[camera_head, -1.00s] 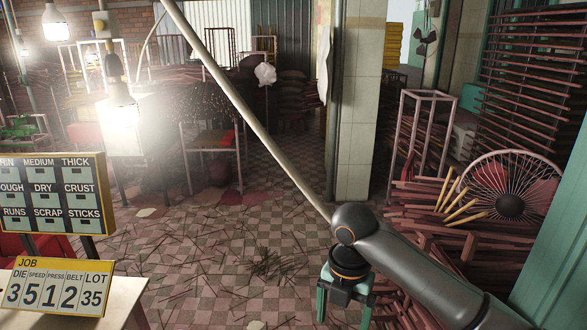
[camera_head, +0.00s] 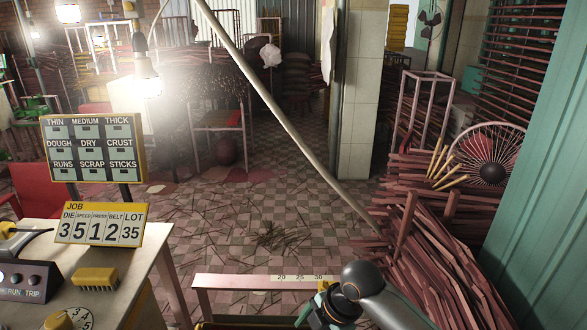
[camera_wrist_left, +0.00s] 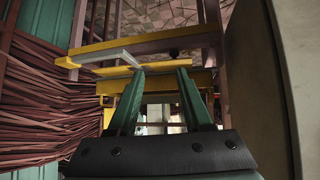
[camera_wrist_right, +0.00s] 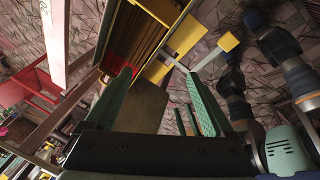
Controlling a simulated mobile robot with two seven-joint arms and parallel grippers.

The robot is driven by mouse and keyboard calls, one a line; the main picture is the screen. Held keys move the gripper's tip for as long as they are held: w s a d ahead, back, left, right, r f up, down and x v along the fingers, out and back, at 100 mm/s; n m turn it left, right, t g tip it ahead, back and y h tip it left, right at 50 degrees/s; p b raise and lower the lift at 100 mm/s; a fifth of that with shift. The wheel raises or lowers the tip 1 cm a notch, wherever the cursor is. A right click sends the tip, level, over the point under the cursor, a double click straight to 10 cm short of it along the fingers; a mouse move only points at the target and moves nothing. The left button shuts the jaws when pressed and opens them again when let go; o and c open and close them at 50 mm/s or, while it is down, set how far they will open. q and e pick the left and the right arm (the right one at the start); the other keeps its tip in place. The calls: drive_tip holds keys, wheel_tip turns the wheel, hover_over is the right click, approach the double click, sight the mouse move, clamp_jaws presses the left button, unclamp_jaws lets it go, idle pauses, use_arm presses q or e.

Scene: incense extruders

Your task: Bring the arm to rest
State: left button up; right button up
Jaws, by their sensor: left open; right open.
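My right arm comes in at the lower right of the head view, and its gripper (camera_head: 308,316) is at the bottom edge, partly cut off, beside a rail with a number scale. In the right wrist view the green fingers of this gripper (camera_wrist_right: 163,95) are spread with nothing gripped between them. My left gripper is outside the head view. In the left wrist view its green fingers (camera_wrist_left: 160,95) are apart and empty, in front of yellow and grey bars.
A table (camera_head: 135,240) at left bears a job sign (camera_head: 98,222), a yellow brush (camera_head: 96,278) and a control box (camera_head: 25,282). A labelled board (camera_head: 93,147) stands behind. Reddish stick piles (camera_head: 440,260) and a teal panel (camera_head: 545,190) flank the right.

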drive_tip(key=s+f+m+t+y, duration=0.2)
drive_tip(key=s+f+m+t, duration=0.25)
drive_tip(key=f+m, duration=0.65)
drive_tip(key=s+d+f+m+t+h, duration=0.3)
drive_tip(key=s+d+f+m, duration=0.2)
drive_tip(key=s+d+m, duration=0.5)
drive_tip(key=s+d, duration=0.3)
drive_tip(key=shift+s+m, duration=0.3)
drive_tip(key=shift+m, duration=0.1)
